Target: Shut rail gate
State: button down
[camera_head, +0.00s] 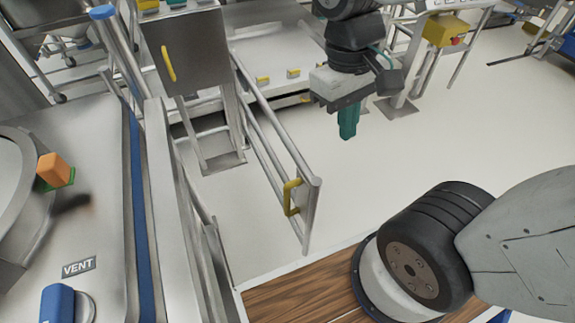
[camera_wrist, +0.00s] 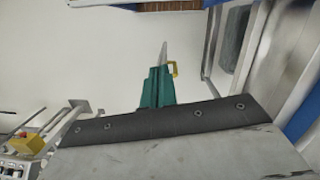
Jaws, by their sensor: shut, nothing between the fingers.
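The rail gate (camera_head: 268,118) is a grey metal frame of tubes running from a post beside the grey cabinet toward the wooden deck. A yellow handle (camera_head: 291,197) sits near its free end, which stands apart from the steel rail at left. My gripper (camera_head: 348,132) has teal fingers, is shut and empty, and hangs to the right of the gate, apart from it. In the wrist view my gripper (camera_wrist: 158,80) points toward the gate's end (camera_wrist: 164,55) and its yellow handle (camera_wrist: 173,68), partly hidden behind the fingers.
A grey cabinet (camera_head: 187,52) with a yellow handle stands behind the gate. A steel vessel top (camera_head: 95,200) with a VENT label fills the left. The wooden deck (camera_head: 300,296) is in front. Pale floor (camera_head: 440,145) is clear to the right of the gate.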

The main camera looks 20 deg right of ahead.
jog(key=w+a+f+n+g+h, duration=0.2)
jog(key=w+a+f+n+h, duration=0.25)
jog(key=w+f, duration=0.4)
jog(key=n+t+h, duration=0.4)
jog(key=n, duration=0.8)
send_near(300, 171)
jog(key=x, duration=0.5)
jog(key=shift+s+d, duration=0.15)
jog(key=shift+d, duration=0.15)
